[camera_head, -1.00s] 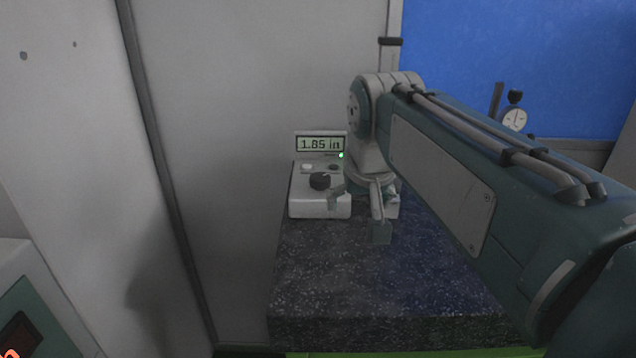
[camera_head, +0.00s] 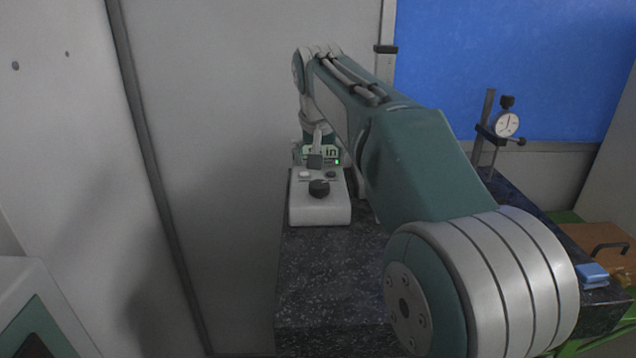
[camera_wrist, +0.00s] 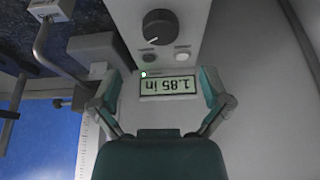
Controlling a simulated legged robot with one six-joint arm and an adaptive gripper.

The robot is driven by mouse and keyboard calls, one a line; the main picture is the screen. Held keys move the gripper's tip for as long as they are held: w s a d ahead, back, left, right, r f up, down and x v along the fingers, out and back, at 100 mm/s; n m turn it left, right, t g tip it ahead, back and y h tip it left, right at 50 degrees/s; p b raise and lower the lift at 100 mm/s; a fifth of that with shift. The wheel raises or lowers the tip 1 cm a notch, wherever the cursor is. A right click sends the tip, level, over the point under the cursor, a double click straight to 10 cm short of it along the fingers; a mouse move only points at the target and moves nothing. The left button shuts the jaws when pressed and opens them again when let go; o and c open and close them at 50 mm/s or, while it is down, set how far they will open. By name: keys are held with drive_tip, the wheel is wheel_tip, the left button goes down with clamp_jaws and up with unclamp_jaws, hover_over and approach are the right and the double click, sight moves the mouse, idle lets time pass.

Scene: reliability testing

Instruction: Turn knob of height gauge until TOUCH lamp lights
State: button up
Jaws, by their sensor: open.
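The height gauge's white base (camera_head: 320,211) stands on a dark speckled stone block, with a black knob (camera_head: 319,188) on its top. Its display shows partly behind my gripper; in the wrist view the display (camera_wrist: 167,86) reads 1.85 in, upside down. A small green lamp (camera_head: 337,162) beside the display is lit; its label is too small to read. My gripper (camera_head: 315,158) is open and empty, over the display and beyond the knob. In the wrist view the fingers of my gripper (camera_wrist: 159,84) stand either side of the display, apart from the knob (camera_wrist: 160,27).
The speckled stone block (camera_head: 320,285) is bare in front of the gauge. A dial indicator (camera_head: 507,124) on a stand is at the right, with a blue block (camera_head: 592,275) nearer. A pale wall panel (camera_head: 240,150) runs close along the left.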

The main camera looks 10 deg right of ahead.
sight(319, 184)
drive_tip(key=x, duration=0.7)
drive_tip(key=shift+w+a+f, duration=0.15)
drive_tip(key=shift+f, duration=0.1)
drive_tip(key=c, duration=1.2)
